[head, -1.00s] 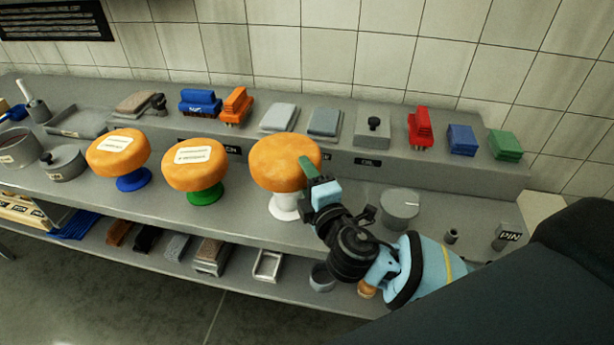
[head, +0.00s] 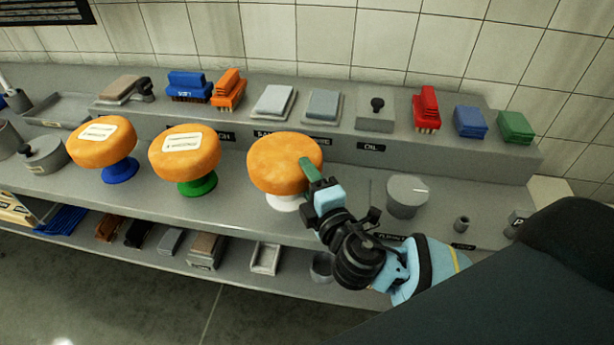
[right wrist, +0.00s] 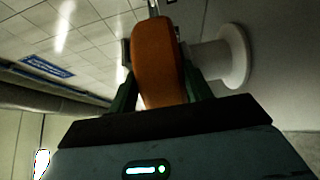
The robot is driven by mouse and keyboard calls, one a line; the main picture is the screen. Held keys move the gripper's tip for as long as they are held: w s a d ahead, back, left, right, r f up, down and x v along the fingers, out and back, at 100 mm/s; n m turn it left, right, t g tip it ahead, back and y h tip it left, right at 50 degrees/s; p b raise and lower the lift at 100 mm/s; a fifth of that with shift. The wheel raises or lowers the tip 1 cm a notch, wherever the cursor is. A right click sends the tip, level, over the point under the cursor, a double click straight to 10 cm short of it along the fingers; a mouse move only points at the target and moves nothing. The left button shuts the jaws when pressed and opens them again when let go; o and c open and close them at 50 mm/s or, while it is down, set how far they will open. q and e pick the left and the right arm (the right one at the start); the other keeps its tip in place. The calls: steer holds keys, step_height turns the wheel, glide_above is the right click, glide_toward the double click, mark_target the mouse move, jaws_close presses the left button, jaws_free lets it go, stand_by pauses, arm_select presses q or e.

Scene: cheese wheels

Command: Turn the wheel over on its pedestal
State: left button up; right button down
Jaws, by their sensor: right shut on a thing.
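The orange cheese wheel (head: 278,162) is at the white pedestal (head: 283,202), rightmost of three, its upper face bare of any label. My right gripper (head: 308,168) is shut on this wheel's right edge, with a green finger against its top. In the right wrist view the wheel (right wrist: 157,60) is edge-on between the two green fingers, with the pedestal (right wrist: 236,55) beside it. I cannot tell whether the wheel rests fully on the pedestal. My left gripper is not in view.
Two labelled wheels stand to the left, on a blue pedestal (head: 120,172) and a green pedestal (head: 198,187). Brushes and pads line the raised back shelf (head: 340,145). A lower shelf holds several small items.

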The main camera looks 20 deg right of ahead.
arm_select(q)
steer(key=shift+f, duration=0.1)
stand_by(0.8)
arm_select(e)
steer(key=c, duration=0.6)
jaws_free()
steer(key=shift+c, duration=0.2)
steer(key=shift+o, duration=0.4)
steer(key=shift+f, duration=0.4)
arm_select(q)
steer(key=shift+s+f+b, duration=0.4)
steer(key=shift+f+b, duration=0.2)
arm_select(e)
steer(key=s, duration=0.7)
steer(key=shift+s+r, duration=0.25)
steer(key=shift+s, duration=0.15)
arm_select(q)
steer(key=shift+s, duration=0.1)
arm_select(e)
steer(key=shift+s, duration=0.1)
